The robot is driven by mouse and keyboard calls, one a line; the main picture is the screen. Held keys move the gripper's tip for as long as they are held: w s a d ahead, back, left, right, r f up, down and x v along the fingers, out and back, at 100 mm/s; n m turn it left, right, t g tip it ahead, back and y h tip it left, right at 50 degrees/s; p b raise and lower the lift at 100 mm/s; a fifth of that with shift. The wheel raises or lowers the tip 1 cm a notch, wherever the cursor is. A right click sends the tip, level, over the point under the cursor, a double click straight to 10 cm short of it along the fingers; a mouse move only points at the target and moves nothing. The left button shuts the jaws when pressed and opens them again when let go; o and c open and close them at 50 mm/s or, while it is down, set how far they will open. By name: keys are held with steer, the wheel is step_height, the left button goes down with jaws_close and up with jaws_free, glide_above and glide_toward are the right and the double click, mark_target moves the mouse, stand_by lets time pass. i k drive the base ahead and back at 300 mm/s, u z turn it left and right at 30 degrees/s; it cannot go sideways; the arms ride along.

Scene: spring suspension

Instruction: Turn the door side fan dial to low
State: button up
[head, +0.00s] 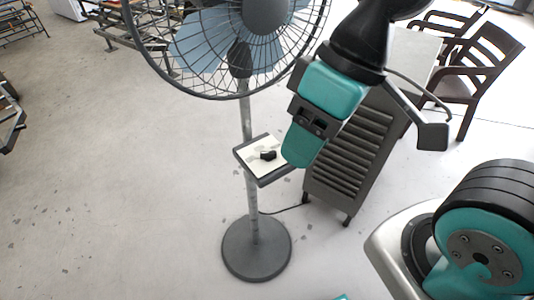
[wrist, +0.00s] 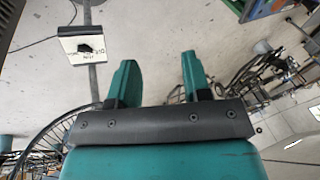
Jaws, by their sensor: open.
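The standing fan (head: 245,130) has a blue-bladed, caged head on a grey pole with a round base. A small tray-like control panel (head: 246,152) with a pale face sits partway up the pole. Its black dial (head: 268,155) is in the middle of the face. In the wrist view the panel (wrist: 68,45) is at the upper left, with the dial (wrist: 85,46) and small lettering too blurred to read fully. My gripper (wrist: 160,68) is open and empty, its two teal fingers apart. In the head view it is just right of the panel, not visibly touching the dial.
A grey slatted cabinet (head: 350,145) stands behind my gripper at the right. Dark wooden chairs (head: 480,65) are at the back right. A thin cable (head: 285,209) runs from the fan pole toward the cabinet.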

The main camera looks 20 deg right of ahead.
mark_target(267, 156)
steer(key=z, duration=1)
steer(key=k, duration=0.35)
steer(key=u, duration=0.9)
